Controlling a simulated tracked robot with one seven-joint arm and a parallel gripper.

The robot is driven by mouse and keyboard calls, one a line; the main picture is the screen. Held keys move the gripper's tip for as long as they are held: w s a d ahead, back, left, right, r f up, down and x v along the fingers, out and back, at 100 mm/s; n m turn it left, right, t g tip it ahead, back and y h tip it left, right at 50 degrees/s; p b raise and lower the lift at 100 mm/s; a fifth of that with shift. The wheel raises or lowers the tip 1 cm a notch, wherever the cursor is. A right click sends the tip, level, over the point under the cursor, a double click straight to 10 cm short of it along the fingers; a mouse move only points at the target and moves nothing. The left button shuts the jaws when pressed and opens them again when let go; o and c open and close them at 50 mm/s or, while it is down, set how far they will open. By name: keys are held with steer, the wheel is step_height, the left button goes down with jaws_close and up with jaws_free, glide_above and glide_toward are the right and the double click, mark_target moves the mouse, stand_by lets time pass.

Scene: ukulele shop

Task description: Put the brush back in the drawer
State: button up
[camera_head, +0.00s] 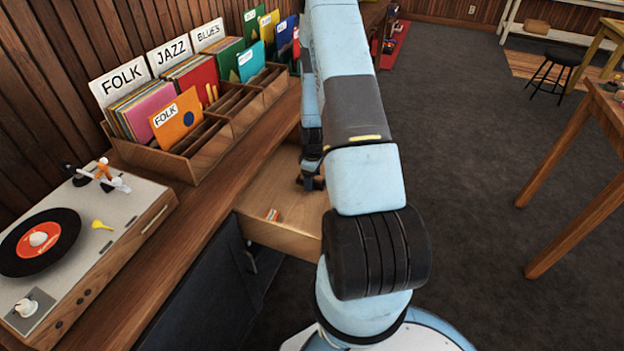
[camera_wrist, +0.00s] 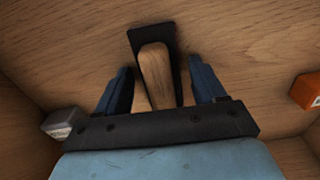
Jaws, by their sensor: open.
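The brush (camera_wrist: 155,72), with a wooden handle and a flat black part, lies on or just above the wooden drawer floor in the wrist view. My gripper (camera_wrist: 160,66) is open, with one blue finger on each side of the handle and a visible gap to each. The drawer (camera_head: 278,237) is pulled open below the counter in the head view. My gripper (camera_head: 311,183) reaches down into it there, mostly hidden behind my arm. The brush cannot be made out in the head view.
A grey block (camera_wrist: 62,122) and an orange box (camera_wrist: 306,91) lie in the drawer beside my gripper. The counter above carries a record player (camera_head: 75,245) and record bins (camera_head: 195,150). A wooden table (camera_head: 580,190) stands right; the floor between is clear.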

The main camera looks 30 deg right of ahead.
steer(key=s+a+r+m+t, duration=0.1)
steer(key=s+a+r, duration=0.15)
steer(key=r, duration=1.05)
steer(key=s+a+r+m+t, duration=0.1)
steer(key=a+r, duration=0.3)
steer(key=r, duration=0.9)
steer(key=s+a+r+m+t, duration=0.15)
steer(key=a+r, duration=0.25)
steer(key=r, duration=1)
steer(key=s+a+r+m+t, duration=0.1)
steer(key=s+a+r, duration=0.3)
steer(key=s, duration=0.6)
steer(key=s+a+r+m+t, duration=0.1)
steer(key=s+a+r+m, duration=0.2)
steer(key=s+r, duration=0.6)
steer(key=shift+s+a+r, duration=0.3)
steer(key=shift+s+a, duration=0.3)
steer(key=shift+s, duration=0.15)
steer(key=shift+c, duration=0.3)
